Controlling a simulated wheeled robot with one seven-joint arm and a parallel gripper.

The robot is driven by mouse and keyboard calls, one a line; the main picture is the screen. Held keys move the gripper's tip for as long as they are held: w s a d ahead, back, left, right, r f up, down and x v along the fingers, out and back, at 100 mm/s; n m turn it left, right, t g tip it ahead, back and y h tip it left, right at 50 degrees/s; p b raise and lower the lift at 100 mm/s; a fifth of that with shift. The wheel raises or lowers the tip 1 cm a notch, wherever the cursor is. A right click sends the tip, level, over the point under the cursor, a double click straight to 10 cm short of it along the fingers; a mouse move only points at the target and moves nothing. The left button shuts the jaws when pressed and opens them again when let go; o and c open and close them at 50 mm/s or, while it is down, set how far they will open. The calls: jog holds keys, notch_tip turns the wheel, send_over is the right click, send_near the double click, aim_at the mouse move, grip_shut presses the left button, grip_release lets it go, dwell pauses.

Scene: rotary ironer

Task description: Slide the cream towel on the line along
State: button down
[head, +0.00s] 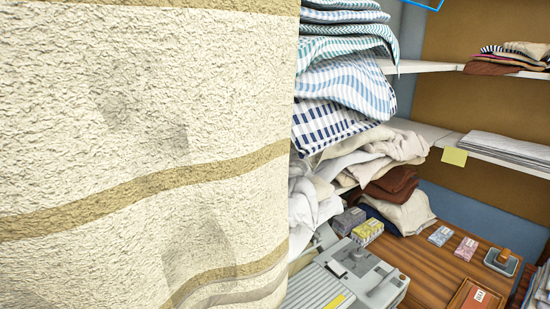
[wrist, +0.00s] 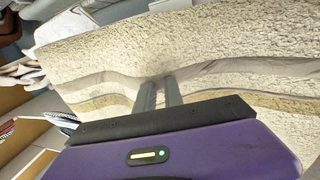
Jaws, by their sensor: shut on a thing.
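The cream towel (head: 110,120) with tan and grey stripes hangs very close to the head camera and fills the left half of that view. It also fills much of the wrist view (wrist: 235,45). My gripper (wrist: 160,86) shows in the wrist view, with its two grey fingers close together at the towel's grey stripe. The cloth is puckered at the fingertips, and the gripper is shut on it. The gripper does not show in the head view. The line that the towel hangs on is not in view.
Shelves (head: 420,67) at the right hold folded striped cloths (head: 345,85) and crumpled cream cloths (head: 370,150). Below is a grey machine (head: 350,285) beside a wooden table (head: 450,270) with small boxes (head: 367,233) and a stamp (head: 503,258). The towel hides everything at the left.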

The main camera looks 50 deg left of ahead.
jog(key=s+p, duration=0.2)
jog(key=s, duration=0.4)
jog(key=shift+a, duration=0.25)
dwell(0.4)
jog(key=s, duration=0.6)
jog(key=shift+a, duration=0.25)
dwell(0.6)
jog(key=shift+s+f, duration=0.1)
jog(key=shift+s, duration=0.05)
jog(key=shift+s+a, duration=0.2)
jog(key=shift+s, duration=2.65)
jog(key=s, duration=0.6)
jog(key=shift+a, duration=0.25)
